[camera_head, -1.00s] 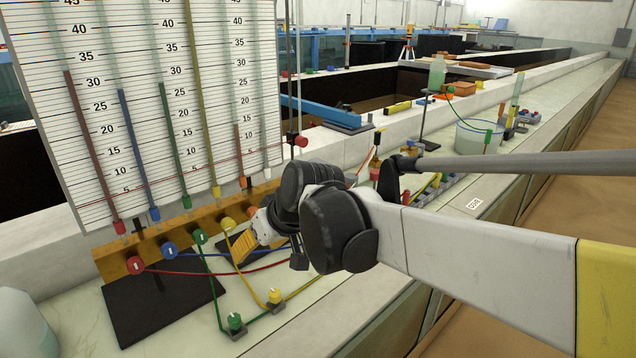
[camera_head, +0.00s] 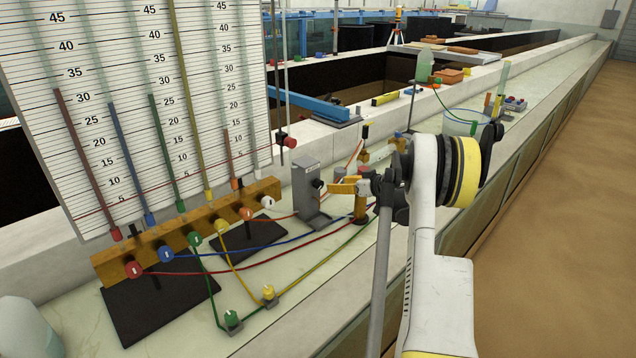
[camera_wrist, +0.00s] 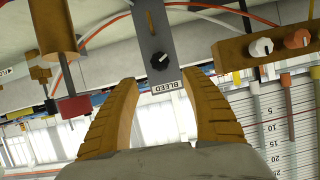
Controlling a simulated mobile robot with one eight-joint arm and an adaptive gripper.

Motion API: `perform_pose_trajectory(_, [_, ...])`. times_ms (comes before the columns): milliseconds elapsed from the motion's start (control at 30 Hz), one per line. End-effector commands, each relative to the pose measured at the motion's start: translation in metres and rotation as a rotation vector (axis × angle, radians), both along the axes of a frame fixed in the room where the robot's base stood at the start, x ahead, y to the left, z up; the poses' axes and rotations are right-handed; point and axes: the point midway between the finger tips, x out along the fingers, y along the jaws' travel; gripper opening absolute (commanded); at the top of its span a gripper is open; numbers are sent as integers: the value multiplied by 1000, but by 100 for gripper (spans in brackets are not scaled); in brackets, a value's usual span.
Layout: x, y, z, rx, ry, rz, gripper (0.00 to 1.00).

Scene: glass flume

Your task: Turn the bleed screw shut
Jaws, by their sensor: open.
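The bleed screw is a black knob (camera_wrist: 160,61) with a white pointer mark on a grey upright block, above a label (camera_wrist: 167,87) reading BLEED, in the wrist view. In the head view the grey block (camera_head: 305,190) stands right of the manometer board, its knob (camera_head: 318,184) on the right face. My gripper (camera_wrist: 160,95) is open, its two yellow fingers spread on either side of the block's labelled end, with the knob beyond the tips. In the head view my gripper (camera_head: 340,187) points left at the block. I cannot tell whether it touches.
The yellow manifold (camera_head: 180,240) with coloured knobs lies left of the block, below the manometer board (camera_head: 140,110). Red, blue, yellow and green tubes run along the ledge. The ledge beyond is partly clear.

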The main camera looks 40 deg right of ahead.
Motion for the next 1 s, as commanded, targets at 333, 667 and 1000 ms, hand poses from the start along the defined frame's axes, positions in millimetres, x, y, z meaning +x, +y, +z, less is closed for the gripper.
perform_pose_trajectory(333, [54,6,-26,-2,0,4,55])
perform_pose_trajectory(667, [95,10,-41,-1,0,1,55])
perform_pose_trajectory(1000, [98,10,-41,-1,0,0,54])
